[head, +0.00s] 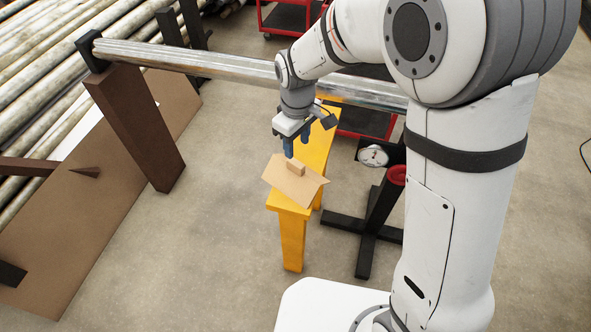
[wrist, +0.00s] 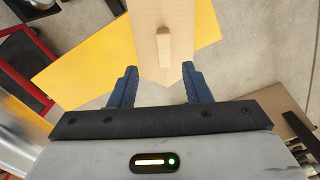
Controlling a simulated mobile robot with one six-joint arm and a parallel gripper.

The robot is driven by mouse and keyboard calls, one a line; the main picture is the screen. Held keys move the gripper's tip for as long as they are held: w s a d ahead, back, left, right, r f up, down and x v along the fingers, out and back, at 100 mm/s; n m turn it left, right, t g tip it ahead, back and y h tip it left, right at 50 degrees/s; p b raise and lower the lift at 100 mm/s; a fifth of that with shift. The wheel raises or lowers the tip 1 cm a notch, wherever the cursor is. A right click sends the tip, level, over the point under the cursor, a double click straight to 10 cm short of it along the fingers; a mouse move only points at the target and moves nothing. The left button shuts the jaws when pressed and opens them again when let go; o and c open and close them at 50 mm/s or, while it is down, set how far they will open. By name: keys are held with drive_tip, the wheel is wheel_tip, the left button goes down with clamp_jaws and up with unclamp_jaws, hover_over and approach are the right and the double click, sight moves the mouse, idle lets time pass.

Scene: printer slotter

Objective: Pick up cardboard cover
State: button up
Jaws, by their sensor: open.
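The cardboard cover (head: 288,184) is a tan folded sheet with a small raised block-shaped handle (head: 296,168) on top. It lies on the near part of a yellow stand (head: 292,210) and sticks out past its edges. My gripper (head: 299,150) is just above the handle, pointing down. In the wrist view the two blue fingers (wrist: 160,84) are open with a wide gap. The cover (wrist: 150,15) and its handle (wrist: 164,47) show ahead of the fingertips, roughly centred between them. I see no contact with the handle.
A shiny metal pipe (head: 190,59) runs behind the stand, near my arm. A black post with a dial gauge (head: 373,156) and a red knob stands to the right. A brown post (head: 140,130) and a brown board (head: 100,200) are on the left. The floor in front is clear.

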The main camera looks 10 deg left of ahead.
sight(296, 163)
drive_tip(key=f, duration=0.5)
drive_tip(key=f+b, duration=0.1)
drive_tip(key=f, duration=0.2)
drive_tip(key=shift+s, duration=0.3)
drive_tip(key=shift+r, duration=0.1)
drive_tip(key=shift+c, duration=0.3)
clamp_jaws()
